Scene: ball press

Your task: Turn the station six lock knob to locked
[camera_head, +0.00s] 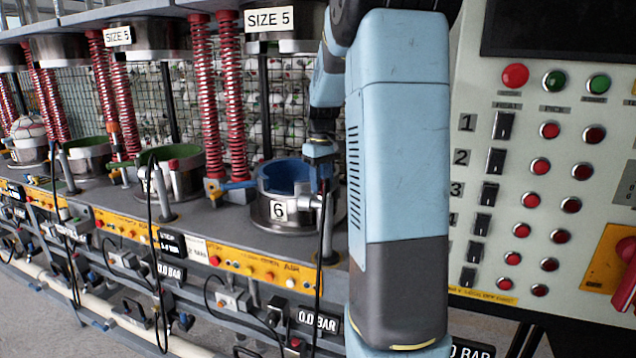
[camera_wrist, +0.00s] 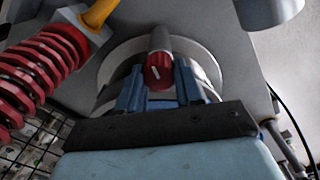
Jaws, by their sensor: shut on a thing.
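The station six lock knob (camera_wrist: 159,72) shows in the wrist view as a red knob with a short white mark, on the end of a grey cylindrical shaft. My gripper (camera_wrist: 160,84) has one blue finger on each side of it and is shut on it. In the head view, station six (camera_head: 268,218) has a "6" plate and a blue-lined cup (camera_head: 284,178). My gripper (camera_head: 321,172) is at the right side of this cup, pointing down. The knob is hidden there, and I cannot tell which label its mark points at.
A red spring (camera_wrist: 38,72) is close on the left in the wrist view. Red springs (camera_head: 231,95) stand left of the cup in the head view. A control panel (camera_head: 545,190) with buttons and switches is at the right. A black cable (camera_head: 322,265) hangs in front of station six.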

